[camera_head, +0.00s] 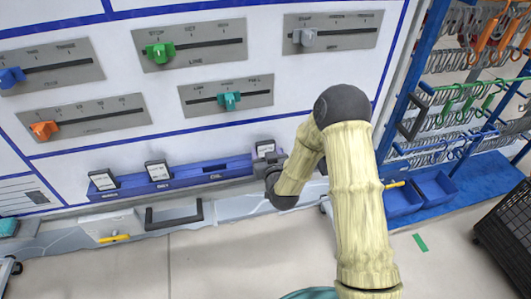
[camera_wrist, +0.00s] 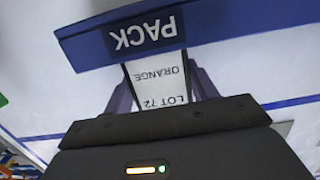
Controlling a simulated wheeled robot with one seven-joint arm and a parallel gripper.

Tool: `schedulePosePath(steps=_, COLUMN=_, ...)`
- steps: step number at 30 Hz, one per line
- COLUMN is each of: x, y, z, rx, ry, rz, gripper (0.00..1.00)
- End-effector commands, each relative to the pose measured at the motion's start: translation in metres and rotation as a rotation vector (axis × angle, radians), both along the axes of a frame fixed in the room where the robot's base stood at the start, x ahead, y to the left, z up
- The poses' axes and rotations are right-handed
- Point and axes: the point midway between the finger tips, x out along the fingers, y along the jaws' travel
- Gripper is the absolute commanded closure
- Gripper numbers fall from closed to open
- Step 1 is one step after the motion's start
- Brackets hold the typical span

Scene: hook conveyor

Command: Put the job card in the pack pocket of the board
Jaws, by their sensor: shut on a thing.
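The job card (camera_wrist: 160,85) is white and reads "LOT 72 ORANGE", upside down in the wrist view. My gripper (camera_wrist: 163,92) is shut on it, with a finger at each side. The card's far end meets the blue strip of the pack pocket (camera_wrist: 147,33) and appears to run behind it; how deep is hidden. In the head view the card (camera_head: 265,147) stands at the right end of the blue pocket rail (camera_head: 232,168) on the board (camera_head: 262,112), with my gripper (camera_head: 273,165) in front of it.
Two other cards stand in the rail, one at the left end (camera_head: 103,180) and one further right (camera_head: 157,170). Coloured slider knobs, such as a green one (camera_head: 158,52), sit above. A dark handle (camera_head: 174,214) is below. Blue bins (camera_head: 436,187) and hook racks stand at right.

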Motion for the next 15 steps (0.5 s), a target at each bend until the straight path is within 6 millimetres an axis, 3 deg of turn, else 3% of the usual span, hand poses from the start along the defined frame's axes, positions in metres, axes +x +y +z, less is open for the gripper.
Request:
schedulePosePath(steps=6, x=-0.0002, y=0.0001, z=-0.0035, rx=0.000, ry=0.000, rz=0.000, gripper=0.65)
schedulePosePath(steps=7, x=-0.0002, y=0.0000, z=-0.0026, rx=0.000, ry=0.000, rz=0.000, gripper=0.38)
schedulePosePath(steps=9, x=-0.0003, y=0.0001, z=-0.0021, rx=0.000, ry=0.000, rz=0.000, gripper=0.25)
schedulePosePath(steps=10, x=-0.0003, y=0.0001, z=-0.0021, rx=0.000, ry=0.000, rz=0.000, gripper=0.21)
schedulePosePath(steps=15, x=-0.0002, y=0.0001, z=-0.0020, rx=0.000, ry=0.000, rz=0.001, gripper=0.21)
